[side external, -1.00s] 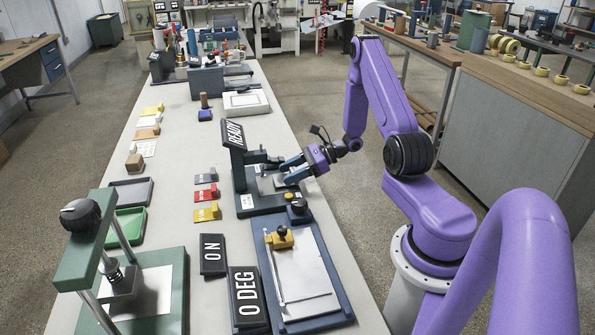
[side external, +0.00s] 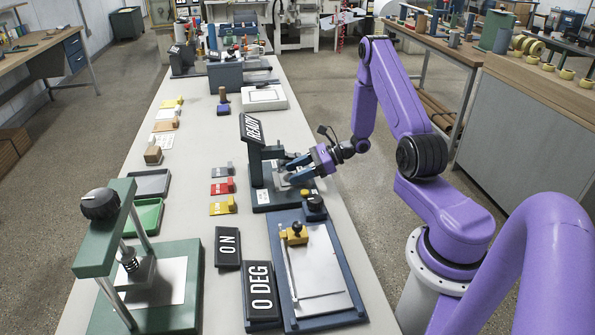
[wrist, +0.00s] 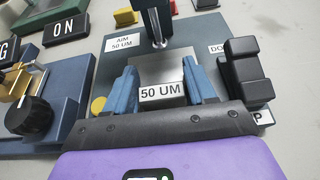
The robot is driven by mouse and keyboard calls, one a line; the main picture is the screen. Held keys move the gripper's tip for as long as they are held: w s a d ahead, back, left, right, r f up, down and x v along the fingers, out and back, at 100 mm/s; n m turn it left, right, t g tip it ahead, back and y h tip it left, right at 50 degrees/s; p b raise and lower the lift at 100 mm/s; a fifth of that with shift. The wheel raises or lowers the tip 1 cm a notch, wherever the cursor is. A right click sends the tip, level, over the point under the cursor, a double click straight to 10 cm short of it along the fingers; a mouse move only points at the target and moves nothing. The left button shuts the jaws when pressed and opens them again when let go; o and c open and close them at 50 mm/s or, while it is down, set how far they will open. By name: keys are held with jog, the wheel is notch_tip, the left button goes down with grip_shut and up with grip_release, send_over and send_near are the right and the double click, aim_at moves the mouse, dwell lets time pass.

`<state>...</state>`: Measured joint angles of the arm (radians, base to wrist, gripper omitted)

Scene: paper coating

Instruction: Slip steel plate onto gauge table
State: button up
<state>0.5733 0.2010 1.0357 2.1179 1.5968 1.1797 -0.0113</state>
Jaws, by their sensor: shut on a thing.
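The steel plate (wrist: 165,68) is a flat grey square in the wrist view, with a "50 UM" tag at its near edge. My gripper (wrist: 162,82) has its two blue fingers shut on the plate's sides. The gauge table (side external: 268,198) is a dark base with the "READY" display (side external: 252,130) above it. In the wrist view its base (wrist: 192,35) surrounds the plate, and the gauge spindle (wrist: 157,28) is above the plate's far part. My gripper (side external: 291,170) reaches over the table from the right. I cannot tell whether the plate touches the table.
A black block (wrist: 245,72) stands close to the right finger. A blue coating board (side external: 340,305) with a white sheet lies in front of the gauge. Red (side external: 221,187) and yellow (side external: 222,206) tabs lie to its left. "ON" (side external: 228,247) and "0 DEG" (side external: 261,291) signs lie nearby.

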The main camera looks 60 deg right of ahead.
jog(key=o, duration=1.2)
jog(key=v, duration=1.7)
jog(key=shift+s+d+r, duration=0.1)
jog(key=shift+d+r, duration=0.05)
jog(key=shift+d, duration=0.05)
jog(key=shift+a, duration=0.1)
jog(key=s+a+r+n+g+h, duration=0.1)
jog(key=a+r+n+g, duration=0.2)
jog(key=a+n+g, duration=0.55)
jog(key=s+a+r+n+g, duration=0.2)
jog(key=a+n+g, duration=0.3)
jog(key=a+n, duration=0.55)
jog(key=s+a+r+n+t+h, duration=0.1)
jog(key=s+a+n+h, duration=0.1)
jog(key=s+a+n, duration=0.2)
jog(key=s+a+r+n+t+h, duration=0.1)
jog(key=s+a+r+n+h, duration=0.1)
jog(key=n, duration=0.8)
jog(key=s+a+r+n+t+h, duration=0.2)
jog(key=s+a+n+h, duration=0.2)
jog(key=s+a+n, duration=0.2)
jog(key=shift+s+r+n, duration=0.2)
jog(key=shift+s+n, duration=0.2)
jog(key=shift+s, duration=0.55)
